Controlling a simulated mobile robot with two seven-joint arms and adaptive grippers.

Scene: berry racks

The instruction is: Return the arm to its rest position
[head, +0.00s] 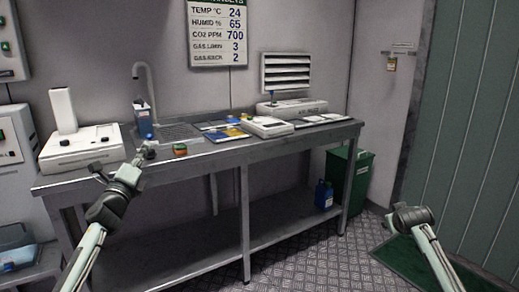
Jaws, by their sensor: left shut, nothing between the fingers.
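My left arm (109,208) reaches in from the lower left, up to the front edge of the bench. My left gripper (148,150) is at its far end, small and dark, in front of the sink area. It is shut and holds nothing. My right arm (428,243) comes in from the lower right and bends at a dark joint over the floor. No right gripper fingers can be made out.
The grey metal bench (225,146) has a white instrument (82,148), a blue bottle (144,122), a small orange-green item (180,150) and a bench scale (267,126). A green bin (358,175) stands at its right end. Open floor (310,262) lies between my arms.

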